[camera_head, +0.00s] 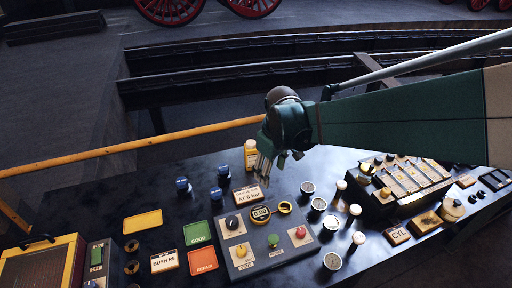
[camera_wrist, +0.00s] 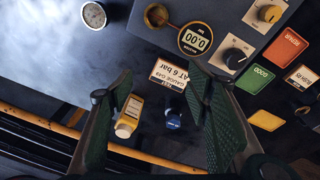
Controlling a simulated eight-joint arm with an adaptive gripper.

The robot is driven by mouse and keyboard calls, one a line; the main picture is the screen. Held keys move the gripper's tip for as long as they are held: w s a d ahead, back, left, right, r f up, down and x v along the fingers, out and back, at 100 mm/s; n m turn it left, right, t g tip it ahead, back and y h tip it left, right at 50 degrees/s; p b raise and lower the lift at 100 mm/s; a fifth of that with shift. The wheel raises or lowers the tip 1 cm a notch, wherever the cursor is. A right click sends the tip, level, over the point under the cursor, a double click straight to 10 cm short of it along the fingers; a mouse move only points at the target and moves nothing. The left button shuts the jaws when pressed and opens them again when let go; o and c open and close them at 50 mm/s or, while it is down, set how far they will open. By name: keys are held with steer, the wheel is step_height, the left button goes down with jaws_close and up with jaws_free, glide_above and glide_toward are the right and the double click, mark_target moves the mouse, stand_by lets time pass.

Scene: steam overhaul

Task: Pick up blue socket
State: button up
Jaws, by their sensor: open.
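Several dark cylinders with blue tops, which look like the blue sockets, stand on the black table left of my gripper in the head view. One blue socket (camera_head: 223,170) is nearest the gripper, and two others, a left one (camera_head: 182,184) and a front one (camera_head: 216,194), stand nearby. In the wrist view one blue socket (camera_wrist: 173,119) shows in the gap between the fingers, beside a yellow bottle (camera_wrist: 130,113). My gripper (camera_head: 264,172) is open and empty above the table; its two green fingers also show in the wrist view (camera_wrist: 160,72).
The yellow bottle (camera_head: 250,155) stands close behind the gripper. A "AT 6 bar" placard (camera_head: 248,194) lies in front. A grey panel (camera_head: 268,244) with knobs and round gauges (camera_head: 307,188) sits nearer the front. A yellow rail (camera_head: 150,144) runs behind the table.

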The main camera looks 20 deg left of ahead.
mark_target(215, 191)
steer(key=s+a+f+n+p, duration=0.1)
steer(key=s+a+f, duration=0.1)
steer(key=a, duration=0.4)
steer(key=s+a+f+n+g+p, duration=0.1)
steer(key=s+a+f+n, duration=0.1)
steer(key=a+f, duration=0.2)
steer(key=s+a+f+n+h+p, duration=0.1)
steer(key=s+a+f+n, duration=0.1)
steer(key=a, duration=0.8)
steer(key=shift+s+f+g+p, duration=0.35)
steer(key=shift+s+f, duration=0.2)
steer(key=shift+f, duration=0.15)
steer(key=shift+f, duration=0.1)
steer(key=shift+f, duration=1.2)
steer(key=shift+f, duration=0.1)
steer(key=shift+d+f, duration=0.1)
steer(key=shift+f, duration=2.45)
